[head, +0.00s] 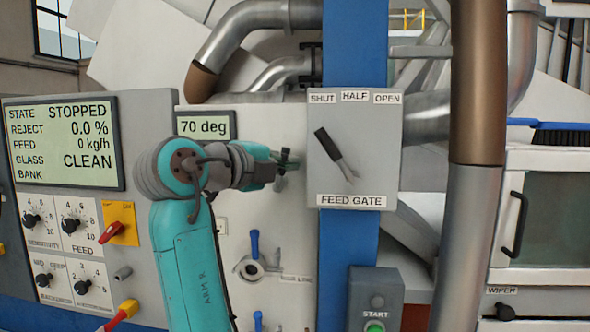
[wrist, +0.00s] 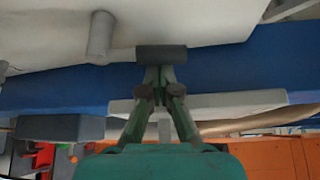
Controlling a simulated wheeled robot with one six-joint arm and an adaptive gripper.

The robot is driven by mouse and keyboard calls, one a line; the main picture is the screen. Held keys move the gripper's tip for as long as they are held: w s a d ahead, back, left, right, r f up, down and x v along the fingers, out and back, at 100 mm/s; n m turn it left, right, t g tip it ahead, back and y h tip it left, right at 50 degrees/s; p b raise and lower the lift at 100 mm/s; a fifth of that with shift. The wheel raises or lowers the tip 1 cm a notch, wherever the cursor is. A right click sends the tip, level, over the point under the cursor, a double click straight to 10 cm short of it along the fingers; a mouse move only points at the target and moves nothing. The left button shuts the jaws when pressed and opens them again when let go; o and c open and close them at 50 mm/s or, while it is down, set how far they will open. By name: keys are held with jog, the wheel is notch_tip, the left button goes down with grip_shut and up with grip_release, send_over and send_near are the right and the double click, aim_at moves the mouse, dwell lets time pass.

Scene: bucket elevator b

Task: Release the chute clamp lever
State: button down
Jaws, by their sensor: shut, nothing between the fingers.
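A blue-handled lever (head: 254,244) stands upright on a round metal fitting (head: 249,268) on the pale panel in the head view. A small label beside it is too small to read, so I cannot tell if this is the chute clamp lever. A second blue handle (head: 257,319) shows below it at the frame's bottom. My gripper (head: 286,160) is above and right of the upper lever, apart from it, left of the feed gate box. In the wrist view my gripper (wrist: 160,60) is shut and empty, its fingers meeting at dark tips. No blue-handled lever is recognisable there.
The feed gate box (head: 390,150) with its dark-handled lever (head: 328,145) is just right of my gripper. A brown and grey pipe (head: 476,90) stands further right. A grey cylindrical peg (wrist: 100,37) is left of the fingers in the wrist view. The display (head: 62,145) reads STOPPED.

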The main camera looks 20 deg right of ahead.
jog(key=a+n+t+h, duration=0.1)
jog(key=n, duration=0.1)
jog(key=w+a+n+t+h, duration=0.1)
jog(key=n, duration=0.2)
jog(key=w+a+n+t, duration=0.1)
jog(key=a+n, duration=0.1)
jog(key=n, duration=0.1)
jog(key=shift+f+h, duration=0.1)
jog(key=shift+h, duration=0.3)
jog(key=shift+w, duration=0.15)
dwell(0.3)
jog(key=shift+f, duration=0.1)
